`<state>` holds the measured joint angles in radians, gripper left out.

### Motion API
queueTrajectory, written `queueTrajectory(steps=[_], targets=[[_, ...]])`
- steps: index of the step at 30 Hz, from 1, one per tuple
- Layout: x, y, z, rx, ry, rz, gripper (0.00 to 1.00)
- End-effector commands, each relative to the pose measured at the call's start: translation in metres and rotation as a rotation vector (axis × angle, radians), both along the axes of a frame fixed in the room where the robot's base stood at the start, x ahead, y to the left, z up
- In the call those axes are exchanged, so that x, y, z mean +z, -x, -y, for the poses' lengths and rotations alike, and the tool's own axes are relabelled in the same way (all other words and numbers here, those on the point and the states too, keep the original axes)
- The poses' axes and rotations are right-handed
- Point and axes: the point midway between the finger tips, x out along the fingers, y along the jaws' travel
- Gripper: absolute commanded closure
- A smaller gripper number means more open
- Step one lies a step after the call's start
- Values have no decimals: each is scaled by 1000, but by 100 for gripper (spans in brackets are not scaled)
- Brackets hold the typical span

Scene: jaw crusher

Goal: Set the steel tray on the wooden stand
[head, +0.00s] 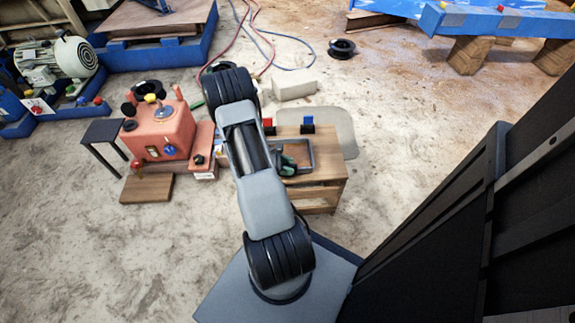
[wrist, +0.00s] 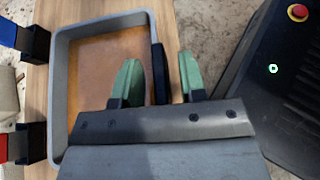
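The steel tray (head: 312,152) is a shallow grey rectangle with a rusty brown floor. It appears to rest on top of the low wooden stand (head: 325,183); the wrist view shows the tray (wrist: 62,95) with bare wood (wrist: 40,75) beside it. My gripper (wrist: 160,80) has green fingers, which are apart. One finger is over the tray's inside and the other is outside it. A dark upright piece at the tray's side (wrist: 159,75) stands between them, with gaps showing on both sides. In the head view my arm hides part of the tray and stand.
A blue block (head: 307,125) and a red block (head: 268,126), both with black bases, stand on the stand behind the tray. A pale block (head: 295,87) and hoses lie behind.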

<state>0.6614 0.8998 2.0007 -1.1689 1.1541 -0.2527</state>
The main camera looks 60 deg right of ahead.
Motion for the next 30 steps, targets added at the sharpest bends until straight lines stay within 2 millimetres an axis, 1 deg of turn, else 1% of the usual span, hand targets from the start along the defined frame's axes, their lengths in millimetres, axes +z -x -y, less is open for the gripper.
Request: queueTrajectory(steps=[5, 8, 11, 18, 24, 30], targets=[[0, 0, 0, 0, 0, 0, 62], [5, -1, 0, 1, 0, 0, 62], [11, -10, -6, 3, 1, 1, 62], [34, -43, -30, 4, 2, 1, 62], [50, -67, -47, 3, 1, 1, 62], [58, -81, -58, 1, 0, 0, 62]])
